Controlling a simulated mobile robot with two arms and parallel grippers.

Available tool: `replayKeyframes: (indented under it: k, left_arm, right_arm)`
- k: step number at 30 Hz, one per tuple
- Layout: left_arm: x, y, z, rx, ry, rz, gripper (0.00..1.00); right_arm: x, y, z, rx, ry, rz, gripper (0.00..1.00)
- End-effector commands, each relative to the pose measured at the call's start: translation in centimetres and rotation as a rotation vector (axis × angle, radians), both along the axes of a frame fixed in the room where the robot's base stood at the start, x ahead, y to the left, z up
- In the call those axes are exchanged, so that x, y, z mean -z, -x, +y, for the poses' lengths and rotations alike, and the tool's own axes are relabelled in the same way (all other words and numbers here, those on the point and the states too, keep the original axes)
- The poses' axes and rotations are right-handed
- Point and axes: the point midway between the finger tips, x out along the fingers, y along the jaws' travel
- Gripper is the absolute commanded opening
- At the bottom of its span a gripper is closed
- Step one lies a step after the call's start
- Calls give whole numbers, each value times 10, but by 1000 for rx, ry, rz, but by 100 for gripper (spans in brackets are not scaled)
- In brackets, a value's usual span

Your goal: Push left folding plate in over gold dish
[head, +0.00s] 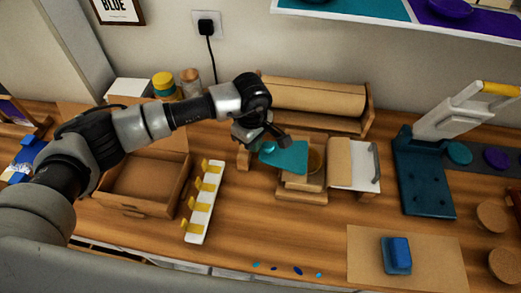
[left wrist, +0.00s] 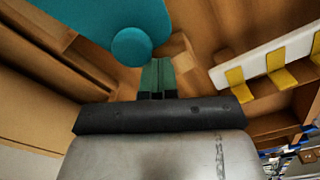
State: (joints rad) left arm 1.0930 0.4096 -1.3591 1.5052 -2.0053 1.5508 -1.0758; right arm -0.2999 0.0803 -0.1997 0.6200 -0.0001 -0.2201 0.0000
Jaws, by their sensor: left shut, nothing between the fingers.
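The left folding plate (head: 289,158) is a flat teal panel with a round teal knob at its left end. It lies over the left part of a stepped wooden stand. The gold dish (head: 316,160) sits just right of the plate's edge, partly hidden. My left gripper (head: 268,137) is shut and empty, just behind and above the knob end. In the left wrist view the shut fingertips (left wrist: 157,63) are close beside the round knob (left wrist: 132,47) of the teal plate (left wrist: 110,18); I cannot tell whether they touch. My right gripper is not in view.
Right of the dish are a tan panel and a white plate with a grey handle (head: 375,162). A paper roll (head: 315,97) stands behind. A white rack with yellow hooks (head: 203,205) and an open wooden box (head: 147,180) lie left. A teal press (head: 424,180) stands right.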

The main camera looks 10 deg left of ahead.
Motion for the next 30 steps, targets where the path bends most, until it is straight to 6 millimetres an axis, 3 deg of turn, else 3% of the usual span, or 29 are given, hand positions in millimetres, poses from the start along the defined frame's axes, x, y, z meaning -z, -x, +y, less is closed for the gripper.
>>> replayKeyframes:
  k: [22, 30]
  left_arm:
    - [1, -3, 75, -2, 0, -1, 0]
    - [-1, -3, 87, 0, 1, -1, 0]
  right_arm:
    - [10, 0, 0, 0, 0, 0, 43]
    - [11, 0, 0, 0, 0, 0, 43]
